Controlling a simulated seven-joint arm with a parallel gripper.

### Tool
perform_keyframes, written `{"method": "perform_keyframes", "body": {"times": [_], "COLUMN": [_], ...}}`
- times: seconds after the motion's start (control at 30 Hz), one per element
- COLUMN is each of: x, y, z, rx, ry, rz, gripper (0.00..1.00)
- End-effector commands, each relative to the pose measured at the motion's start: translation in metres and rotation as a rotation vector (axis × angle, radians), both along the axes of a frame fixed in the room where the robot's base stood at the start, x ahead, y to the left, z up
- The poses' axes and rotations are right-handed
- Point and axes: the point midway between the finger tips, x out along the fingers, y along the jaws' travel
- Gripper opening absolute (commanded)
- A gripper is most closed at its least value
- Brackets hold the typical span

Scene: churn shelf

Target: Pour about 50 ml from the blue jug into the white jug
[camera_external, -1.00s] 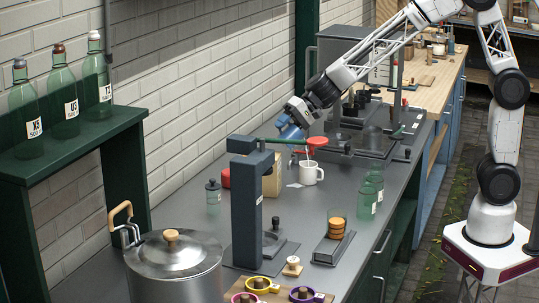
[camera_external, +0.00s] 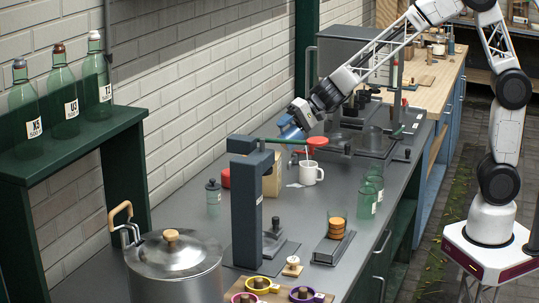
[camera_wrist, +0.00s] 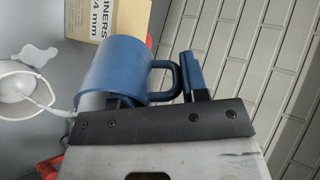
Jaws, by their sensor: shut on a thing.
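My gripper (camera_external: 299,114) is shut on the blue jug (camera_external: 290,131) and holds it tilted in the air, above and left of the white jug (camera_external: 310,174). The white jug stands upright on the grey bench. A pale puddle (camera_external: 294,185) lies beside it. The liquid levels inside cannot be seen.
A cardboard box (camera_external: 272,178) stands just left of the white jug. A green bar (camera_external: 290,141) and red knobs (camera_external: 317,142) are close to the pour. A dark post stand (camera_external: 255,210), green bottles (camera_external: 367,197) and a large pot (camera_external: 173,265) occupy the nearer bench.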

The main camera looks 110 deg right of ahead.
Motion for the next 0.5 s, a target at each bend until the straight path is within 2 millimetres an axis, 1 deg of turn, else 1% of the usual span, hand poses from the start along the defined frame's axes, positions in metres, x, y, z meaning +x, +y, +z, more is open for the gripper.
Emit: {"method": "perform_keyframes", "body": {"times": [0.5], "x": [-0.0031], "y": [-0.0007], "z": [-0.0026], "rx": [0.008], "ry": [-0.063], "rz": [-0.001], "gripper": [0.03]}}
